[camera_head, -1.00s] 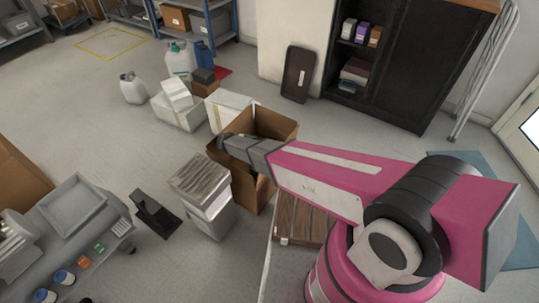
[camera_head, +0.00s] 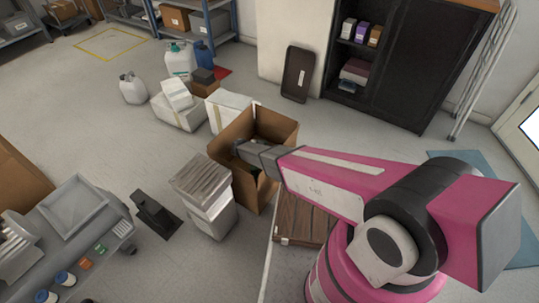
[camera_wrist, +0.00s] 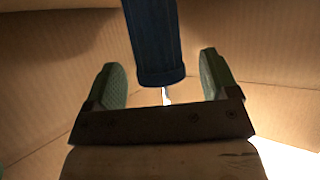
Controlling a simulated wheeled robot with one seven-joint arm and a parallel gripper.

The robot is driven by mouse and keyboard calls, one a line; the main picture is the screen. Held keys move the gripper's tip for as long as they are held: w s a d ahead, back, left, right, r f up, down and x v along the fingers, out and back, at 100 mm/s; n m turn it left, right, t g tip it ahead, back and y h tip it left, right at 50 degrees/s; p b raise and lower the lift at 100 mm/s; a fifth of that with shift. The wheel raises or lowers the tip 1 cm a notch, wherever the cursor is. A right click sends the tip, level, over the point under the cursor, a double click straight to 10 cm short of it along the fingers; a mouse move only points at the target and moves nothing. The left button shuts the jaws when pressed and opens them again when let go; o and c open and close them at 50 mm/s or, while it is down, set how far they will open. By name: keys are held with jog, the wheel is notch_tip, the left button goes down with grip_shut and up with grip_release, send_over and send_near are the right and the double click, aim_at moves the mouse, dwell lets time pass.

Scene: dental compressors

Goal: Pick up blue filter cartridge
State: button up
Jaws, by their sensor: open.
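The blue filter cartridge (camera_wrist: 153,45) shows in the wrist view as a dark blue ribbed cylinder with a banded lower end. It comes in from the top of that view, inside a cardboard box (camera_wrist: 60,45). My gripper (camera_wrist: 163,72) is open, with one green fingertip on each side of the cartridge and a visible gap on both sides. In the head view my arm reaches into the open cardboard box (camera_head: 278,127). The fingers and the cartridge are hidden inside the box there.
A brown wooden crate (camera_head: 303,225) is in front. The floor at left centre is clear.

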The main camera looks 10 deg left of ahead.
jog(key=shift+c, duration=0.3)
jog(key=c, duration=1)
jog(key=shift+o, duration=0.2)
jog(key=shift+r, duration=0.1)
